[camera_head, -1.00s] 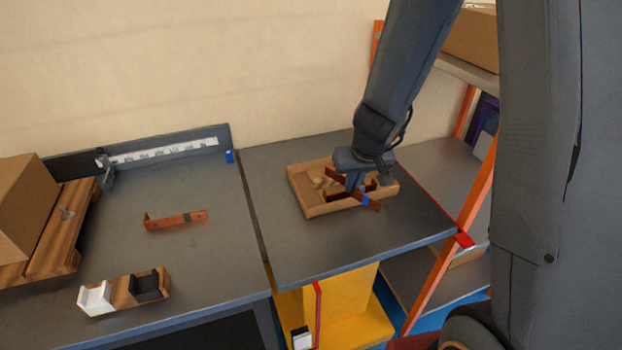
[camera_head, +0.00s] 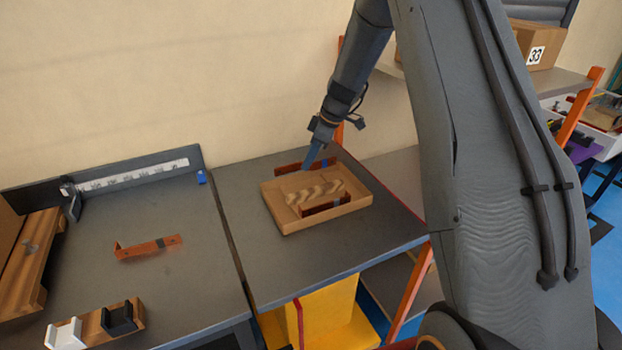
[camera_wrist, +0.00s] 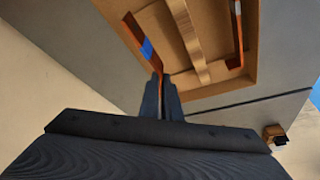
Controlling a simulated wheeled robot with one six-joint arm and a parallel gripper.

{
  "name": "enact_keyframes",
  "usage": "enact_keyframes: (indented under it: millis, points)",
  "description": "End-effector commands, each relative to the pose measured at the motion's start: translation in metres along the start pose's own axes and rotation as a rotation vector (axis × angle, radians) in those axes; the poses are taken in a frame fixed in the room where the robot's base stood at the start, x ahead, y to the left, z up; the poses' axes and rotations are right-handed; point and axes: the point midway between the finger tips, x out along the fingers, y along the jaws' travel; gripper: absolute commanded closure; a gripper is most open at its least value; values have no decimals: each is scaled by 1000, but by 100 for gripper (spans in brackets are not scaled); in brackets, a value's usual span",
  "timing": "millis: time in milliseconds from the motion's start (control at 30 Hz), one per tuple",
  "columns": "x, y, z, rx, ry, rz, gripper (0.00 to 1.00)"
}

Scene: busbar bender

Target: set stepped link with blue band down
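The stepped link with blue band (camera_head: 289,168) is a copper-brown strip at the back side of the shallow cardboard tray (camera_head: 282,220). In the wrist view the link (camera_wrist: 130,27) runs along the tray's inner wall, its blue band (camera_wrist: 147,48) beyond my fingertips. My gripper (camera_head: 311,163) points down at the link, and in the wrist view its fingers (camera_wrist: 161,88) are close together with the link's near end between them. Whether the link rests fully on the tray floor is hard to tell.
A wavy cardboard divider (camera_head: 315,193) runs between the links. Another copper link (camera_head: 148,248) lies on the left bench, near a wooden block with white (camera_head: 65,335) and black (camera_head: 118,319) holders.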

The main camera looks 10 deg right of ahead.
Motion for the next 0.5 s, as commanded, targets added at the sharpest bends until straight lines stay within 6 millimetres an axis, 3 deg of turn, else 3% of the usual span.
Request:
enact_keyframes:
  millis: [267, 500]
  points:
    - [20, 0, 8, 2, 0, 1, 100]
    - [48, 0, 20, 4, 0, 1, 100]
